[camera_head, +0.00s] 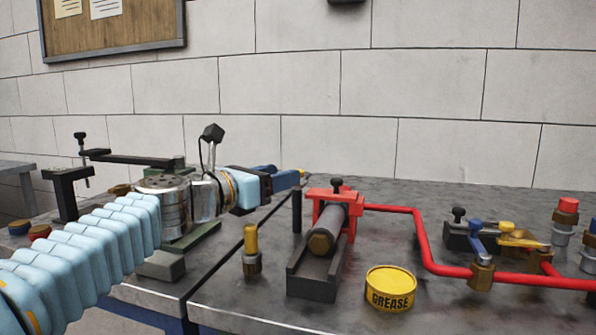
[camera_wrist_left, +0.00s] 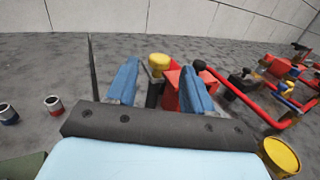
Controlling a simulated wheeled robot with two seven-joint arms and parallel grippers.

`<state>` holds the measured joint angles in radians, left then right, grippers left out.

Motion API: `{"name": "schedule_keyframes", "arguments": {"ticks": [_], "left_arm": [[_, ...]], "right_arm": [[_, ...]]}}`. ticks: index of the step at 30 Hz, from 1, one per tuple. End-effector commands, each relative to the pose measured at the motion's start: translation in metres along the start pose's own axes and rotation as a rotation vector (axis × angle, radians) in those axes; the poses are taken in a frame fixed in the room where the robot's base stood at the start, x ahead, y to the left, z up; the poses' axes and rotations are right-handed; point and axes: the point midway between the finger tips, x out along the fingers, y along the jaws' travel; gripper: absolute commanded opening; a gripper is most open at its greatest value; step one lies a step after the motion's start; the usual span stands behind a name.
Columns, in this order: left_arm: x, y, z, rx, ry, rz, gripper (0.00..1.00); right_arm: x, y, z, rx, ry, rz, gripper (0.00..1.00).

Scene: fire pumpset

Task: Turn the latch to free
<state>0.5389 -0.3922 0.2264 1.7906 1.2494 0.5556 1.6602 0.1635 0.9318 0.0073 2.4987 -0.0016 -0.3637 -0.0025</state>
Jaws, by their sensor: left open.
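My left gripper (camera_head: 298,177) reaches in from the left with its blue fingers pointing right, just above the bench. In the left wrist view the open fingers (camera_wrist_left: 158,69) frame a black post (camera_wrist_left: 153,93) with a yellow top (camera_wrist_left: 159,60). In the head view the post (camera_head: 297,211) stands left of a red bracket (camera_head: 329,194), its top mostly hidden by the fingers. The bracket has a black knob (camera_head: 337,185) and holds a grey cylinder in a dark cradle (camera_head: 312,276). I cannot tell which part is the latch, or whether the fingers touch the post.
A red pipe (camera_head: 424,245) runs right from the bracket, past blue and yellow valve levers. A yellow grease tin (camera_head: 390,288) and a yellow-capped fitting (camera_head: 251,250) stand in front. A black clamp stand (camera_head: 66,190) is at the left. The bench behind the bracket is clear.

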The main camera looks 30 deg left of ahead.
Motion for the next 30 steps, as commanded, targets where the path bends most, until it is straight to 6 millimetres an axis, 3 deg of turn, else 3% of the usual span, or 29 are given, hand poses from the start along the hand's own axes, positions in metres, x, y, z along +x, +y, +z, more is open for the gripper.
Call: {"name": "schedule_keyframes", "arguments": {"ticks": [3,9,20,30], "left_arm": [[0.026,0.000,-0.001,-0.002,0.002,-0.002,0.51],[0.052,0.000,0.000,0.000,0.001,-0.001,0.51],[0.059,0.000,0.000,0.000,0.000,0.000,0.51],[0.059,0.000,0.000,0.000,-0.001,0.000,0.02]], "right_arm": [[-0.001,-0.001,0.000,0.000,0.000,0.000,0.43],[-0.003,-0.002,0.001,-0.001,-0.002,-0.001,0.43],[-0.003,-0.002,0.001,-0.002,-0.002,-0.002,0.43],[-0.003,-0.002,0.001,-0.002,-0.002,-0.002,0.43]]}}
